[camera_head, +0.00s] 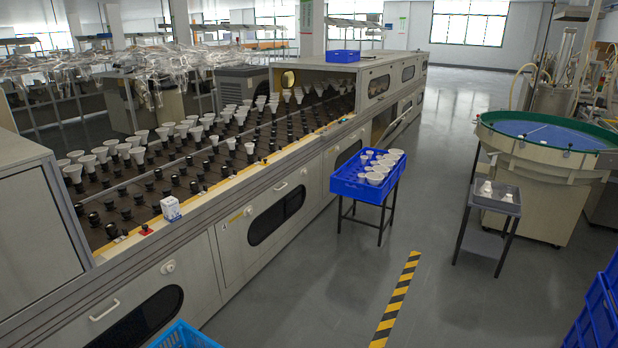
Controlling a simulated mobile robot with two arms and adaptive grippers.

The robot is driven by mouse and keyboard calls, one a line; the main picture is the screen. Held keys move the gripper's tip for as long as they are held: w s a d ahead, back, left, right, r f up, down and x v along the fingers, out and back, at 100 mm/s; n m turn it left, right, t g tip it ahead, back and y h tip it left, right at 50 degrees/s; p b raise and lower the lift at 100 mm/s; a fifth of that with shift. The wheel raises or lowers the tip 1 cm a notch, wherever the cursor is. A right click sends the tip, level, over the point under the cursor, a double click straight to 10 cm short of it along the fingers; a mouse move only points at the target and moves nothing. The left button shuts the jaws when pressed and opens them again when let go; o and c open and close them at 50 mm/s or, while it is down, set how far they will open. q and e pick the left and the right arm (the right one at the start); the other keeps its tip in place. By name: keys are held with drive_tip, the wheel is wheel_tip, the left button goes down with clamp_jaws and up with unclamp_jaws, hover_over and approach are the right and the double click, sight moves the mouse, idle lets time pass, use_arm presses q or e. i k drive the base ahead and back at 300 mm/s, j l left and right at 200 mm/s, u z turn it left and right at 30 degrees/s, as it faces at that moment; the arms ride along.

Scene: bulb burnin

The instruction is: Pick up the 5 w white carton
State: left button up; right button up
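A small white carton (171,209) with blue markings stands upright on the front ledge of the long burn-in machine, at the left of the head view. Its printed wattage is too small to read. No other white carton is clear in view. Neither of my grippers shows in the head view.
The burn-in machine (258,222) holds rows of bulbs and black sockets. A red button (146,230) sits on the ledge left of the carton. A blue crate (345,188) of white bulbs stands on a stand, and a grey tray (496,204) stands right. The middle floor is clear.

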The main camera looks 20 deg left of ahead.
sight(170, 206)
drive_tip(key=i+l, duration=0.15)
drive_tip(key=i, duration=0.55)
drive_tip(key=i+l+z, duration=0.1)
drive_tip(key=i, duration=0.6)
drive_tip(key=i+l, duration=0.2)
drive_tip(key=i, duration=0.5)
drive_tip(key=i+j+u, duration=0.1)
drive_tip(key=i+u, duration=0.5)
drive_tip(key=u, duration=0.25)
drive_tip(key=i+u, duration=0.4)
drive_tip(key=i+l+u, duration=0.15)
drive_tip(key=u, duration=0.25)
drive_tip(key=l, duration=0.1)
